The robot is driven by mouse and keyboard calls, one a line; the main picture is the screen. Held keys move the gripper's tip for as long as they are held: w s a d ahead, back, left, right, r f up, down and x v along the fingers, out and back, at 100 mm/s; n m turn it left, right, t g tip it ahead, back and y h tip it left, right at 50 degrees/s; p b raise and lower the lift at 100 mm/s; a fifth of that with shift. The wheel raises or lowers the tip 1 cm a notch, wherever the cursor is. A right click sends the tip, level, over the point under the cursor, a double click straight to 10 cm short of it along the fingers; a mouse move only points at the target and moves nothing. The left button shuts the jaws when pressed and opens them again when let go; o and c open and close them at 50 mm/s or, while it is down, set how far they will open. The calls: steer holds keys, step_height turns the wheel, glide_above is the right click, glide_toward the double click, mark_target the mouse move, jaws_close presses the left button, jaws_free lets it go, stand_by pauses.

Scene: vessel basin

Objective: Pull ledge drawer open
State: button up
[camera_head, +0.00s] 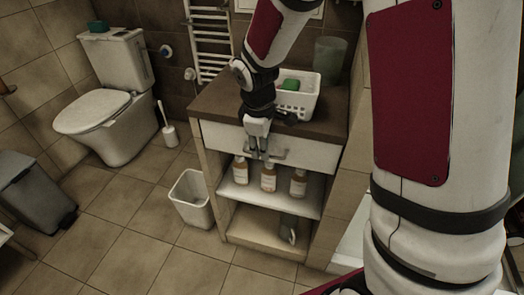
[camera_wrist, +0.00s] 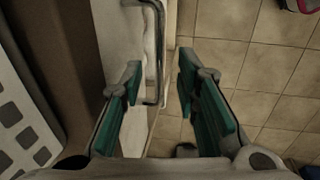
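The ledge drawer has a plain white front (camera_head: 310,152) just below the brown top of a small cabinet. It looks closed, roughly flush with the cabinet. Its grey metal bar handle (camera_head: 274,154) is partly covered by my gripper (camera_head: 259,150) in the head view. In the wrist view the handle (camera_wrist: 161,62) runs up the picture between the two green-padded fingers of my gripper (camera_wrist: 158,68). The fingers are apart, with visible gaps on both sides of the bar. I cannot tell exactly how deep the bar sits between them.
A white basket (camera_head: 299,101) with a green item stands on the cabinet top (camera_head: 218,104). Several brown bottles (camera_head: 268,178) stand on the open shelf below the drawer. A white bin (camera_head: 190,198) stands at the cabinet's left. The tiled floor (camera_head: 130,225) in front is clear.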

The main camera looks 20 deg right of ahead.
steer(key=shift+w+d+f, duration=0.1)
steer(key=shift+w+f, duration=0.1)
steer(key=shift+f, duration=0.8)
jaws_close()
steer(key=shift+s, duration=0.1)
